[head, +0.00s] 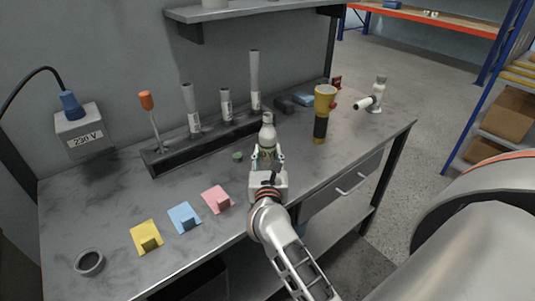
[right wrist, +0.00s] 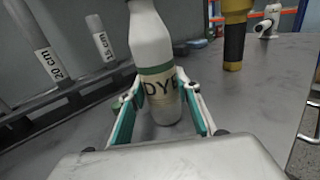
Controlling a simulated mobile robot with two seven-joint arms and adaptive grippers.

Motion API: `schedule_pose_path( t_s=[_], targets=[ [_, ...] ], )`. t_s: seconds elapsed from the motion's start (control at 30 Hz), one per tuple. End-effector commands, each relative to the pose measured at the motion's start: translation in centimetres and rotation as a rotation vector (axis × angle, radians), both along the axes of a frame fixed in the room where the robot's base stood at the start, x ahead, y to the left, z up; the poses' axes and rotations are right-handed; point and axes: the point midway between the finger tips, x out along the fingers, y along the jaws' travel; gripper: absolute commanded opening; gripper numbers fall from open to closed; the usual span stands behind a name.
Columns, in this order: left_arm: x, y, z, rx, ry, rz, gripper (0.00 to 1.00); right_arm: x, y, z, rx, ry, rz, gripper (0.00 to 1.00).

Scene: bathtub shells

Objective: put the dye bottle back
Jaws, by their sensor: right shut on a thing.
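The dye bottle (head: 267,135) is white with a beige label band and stands upright in the head view, near the middle of the workbench. In the right wrist view the dye bottle (right wrist: 152,45) shows the letters "DY" on its label. My right gripper (head: 267,160) is shut on the bottle's lower part, one finger on each side. The fingers (right wrist: 160,105) show teal inner faces in the right wrist view. I cannot tell whether the bottle's base touches the bench. My left gripper is not in view.
The grey workbench (head: 110,195) holds a dark rack (head: 205,146) with tubes and an orange-handled screwdriver (head: 147,102). A green cap (head: 237,156) lies left of the bottle. A yellow flashlight (head: 324,100) stands to its right. Yellow (head: 143,232), blue (head: 180,212) and pink (head: 214,195) pieces lie in front.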

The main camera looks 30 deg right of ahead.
Motion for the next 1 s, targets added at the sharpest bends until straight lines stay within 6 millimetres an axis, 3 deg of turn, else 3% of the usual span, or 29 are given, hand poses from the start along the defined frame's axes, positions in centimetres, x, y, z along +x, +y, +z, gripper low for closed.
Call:
schedule_pose_path(
  t_s=[0.27, 0.3, 0.33, 0.77, 1.0],
  targets=[
    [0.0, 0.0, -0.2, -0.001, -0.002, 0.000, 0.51, 0.0, 0.0, -0.4, -0.001, 0.000, 0.000, 0.07],
    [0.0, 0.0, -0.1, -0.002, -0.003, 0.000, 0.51, 0.0, 0.0, -0.3, 0.000, 0.000, 0.000, 0.43],
    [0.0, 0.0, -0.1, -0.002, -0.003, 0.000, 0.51, 0.0, 0.0, -0.3, 0.000, 0.000, 0.000, 0.49],
    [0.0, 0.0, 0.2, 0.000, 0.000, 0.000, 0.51, 0.0, 0.0, 0.3, 0.001, -0.002, 0.000, 0.49],
    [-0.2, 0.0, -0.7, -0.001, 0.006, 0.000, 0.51, -3.2, 2.1, -0.2, 0.002, 0.003, 0.001, 0.49]
  ],
)
